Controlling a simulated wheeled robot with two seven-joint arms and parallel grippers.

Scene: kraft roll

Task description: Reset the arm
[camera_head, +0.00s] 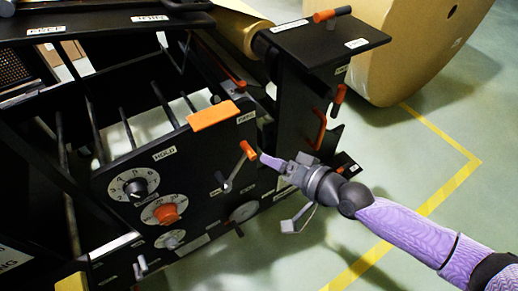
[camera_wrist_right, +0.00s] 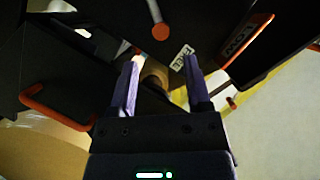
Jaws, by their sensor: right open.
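My right arm (camera_head: 405,225) comes in from the right in the head view. My right gripper (camera_head: 272,163) is beside the black machine's front panel, close to an orange-tipped lever (camera_head: 248,150). In the right wrist view the two fingers of my right gripper (camera_wrist_right: 163,80) stand apart with nothing gripped between them. An orange round knob end (camera_wrist_right: 160,32) shows beyond the fingertips. My left gripper is in neither view.
The black machine (camera_head: 110,185) fills the left, with dials, rods and an orange block (camera_head: 214,115). A large kraft roll (camera_head: 415,45) stands at the back right. A yellow floor line (camera_head: 450,190) crosses the open green floor at right.

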